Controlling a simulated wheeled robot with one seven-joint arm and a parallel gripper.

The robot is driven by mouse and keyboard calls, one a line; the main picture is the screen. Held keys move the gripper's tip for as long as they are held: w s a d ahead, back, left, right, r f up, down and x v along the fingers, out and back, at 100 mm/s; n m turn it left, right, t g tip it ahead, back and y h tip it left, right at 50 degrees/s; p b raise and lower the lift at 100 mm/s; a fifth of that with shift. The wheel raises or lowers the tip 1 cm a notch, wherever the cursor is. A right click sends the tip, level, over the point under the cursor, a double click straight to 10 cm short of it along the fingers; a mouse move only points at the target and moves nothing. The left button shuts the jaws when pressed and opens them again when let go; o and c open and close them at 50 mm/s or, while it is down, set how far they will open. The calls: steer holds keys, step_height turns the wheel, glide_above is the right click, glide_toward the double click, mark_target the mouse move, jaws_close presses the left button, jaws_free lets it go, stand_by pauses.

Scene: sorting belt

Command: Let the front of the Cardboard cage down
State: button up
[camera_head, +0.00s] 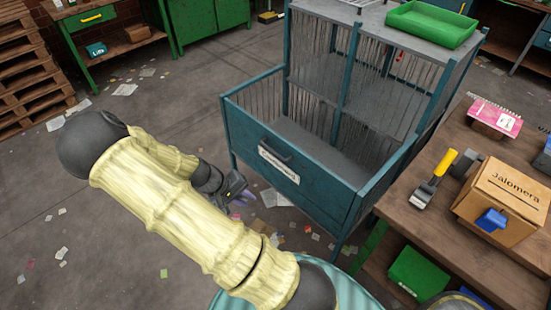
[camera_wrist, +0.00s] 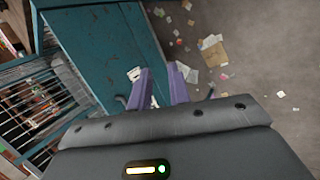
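The Cardboard cage (camera_head: 356,195) is a teal frame with wire mesh sides, in the middle of the head view. Its teal front panel (camera_head: 310,192) stands upright, with a dark handle (camera_head: 274,153) and a white "Cardboard" label (camera_head: 279,166). In the wrist view the teal panel (camera_wrist: 100,45) fills the upper left, and mesh shows at the far left. My gripper (camera_head: 240,197) is low in front of the panel's left part, below the handle. Its purple fingers (camera_wrist: 162,85) are apart with nothing seen held between them. Whether they touch the panel cannot be told.
A wooden bench (camera_head: 425,210) at right holds a cardboard box (camera_head: 505,190), a yellow-handled tool (camera_head: 435,180) and a pink calendar (camera_head: 495,118). A green tray (camera_head: 432,24) sits on the cage top. Paper scraps litter the floor, which is open to the left. Pallets (camera_head: 30,75) stand at far left.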

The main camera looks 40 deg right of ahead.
mark_target(275, 153)
steer(key=w+d+f+n+t+h+b, duration=0.1)
steer(key=w+d+t+h+b, duration=0.1)
steer(key=w+h, duration=0.2)
steer(key=w+d+f+n+t+h+b, duration=0.2)
steer(key=w+d+h, duration=0.1)
steer(key=w+h, duration=0.2)
steer(key=shift+w+d+b, duration=0.25)
steer(key=shift+w+b, duration=0.1)
steer(key=shift+w, duration=0.85)
steer(key=shift+d, duration=0.1)
steer(key=x, duration=0.5)
steer(key=p+x, duration=0.1)
steer(key=x, duration=1.1)
steer(key=shift+s+d+r, duration=0.15)
steer(key=shift+d+r, duration=0.1)
steer(key=shift+d, duration=0.05)
jaws_close()
